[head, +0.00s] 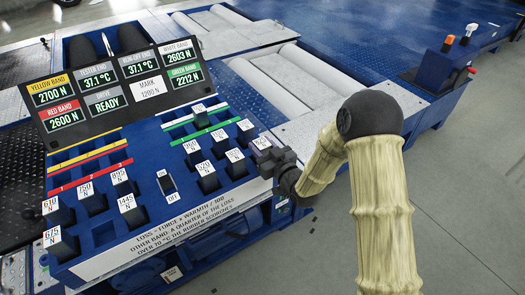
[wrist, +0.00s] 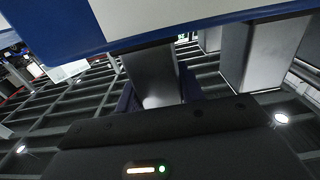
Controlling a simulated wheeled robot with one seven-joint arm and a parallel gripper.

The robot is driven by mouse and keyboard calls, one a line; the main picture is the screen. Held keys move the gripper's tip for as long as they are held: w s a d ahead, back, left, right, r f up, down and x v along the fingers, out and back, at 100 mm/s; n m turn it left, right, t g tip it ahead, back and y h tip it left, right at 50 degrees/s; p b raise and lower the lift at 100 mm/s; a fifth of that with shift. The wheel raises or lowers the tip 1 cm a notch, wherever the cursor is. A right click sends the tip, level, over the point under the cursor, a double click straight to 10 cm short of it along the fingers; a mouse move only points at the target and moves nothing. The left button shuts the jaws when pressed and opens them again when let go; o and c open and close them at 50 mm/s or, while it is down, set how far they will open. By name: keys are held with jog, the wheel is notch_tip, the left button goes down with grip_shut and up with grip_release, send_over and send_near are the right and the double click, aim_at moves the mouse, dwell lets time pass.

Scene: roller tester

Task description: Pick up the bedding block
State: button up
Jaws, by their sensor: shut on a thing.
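Several small grey blocks with white force labels stand on the blue console (head: 128,232). No label that I can read says which one is the bedding block. My gripper (head: 270,157) is at the console's right edge, shut on a grey block (head: 262,142) at the right end of the group. In the wrist view this grey block (wrist: 153,78) sits between the two fingers of my gripper (wrist: 157,92). The fingers hide part of it in the head view. I cannot tell whether its base is clear of the console.
Other blocks stand close by, such as the nearest one (head: 235,162) and a left-hand one (head: 60,243). A display panel (head: 115,85) rises behind them. A switch (head: 167,184) sits mid-console. Pale rollers (head: 285,78) lie beyond; open floor is at right.

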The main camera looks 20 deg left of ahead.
notch_tip(320, 180, up, 10)
jog(key=p, duration=0.4)
jog(key=shift+p, duration=0.3)
jog(key=shift+r, duration=0.2)
notch_tip(320, 180, up, 7)
jog(key=p, duration=0.5)
jog(key=d+f+m+t+h, duration=0.25)
jog(key=d+f, duration=0.25)
jog(key=d, duration=0.6)
jog(key=d+f+m+t+h+p, duration=0.1)
jog(key=d+f+m+h, duration=0.15)
jog(key=d+f, duration=0.65)
jog(key=d+f+m+t+h, duration=0.2)
jog(key=d+h, duration=0.2)
jog(key=d, duration=1)
notch_tip(320, 180, up, 30)
jog(key=s+m+h+p, duration=0.1)
jog(key=h+p, duration=0.3)
jog(key=p, duration=3.4)
jog(key=shift+s+f+m+t+h, duration=0.2)
jog(key=shift+m+t+h, duration=0.25)
jog(key=shift+m, duration=0.45)
jog(key=shift+a+f, duration=0.1)
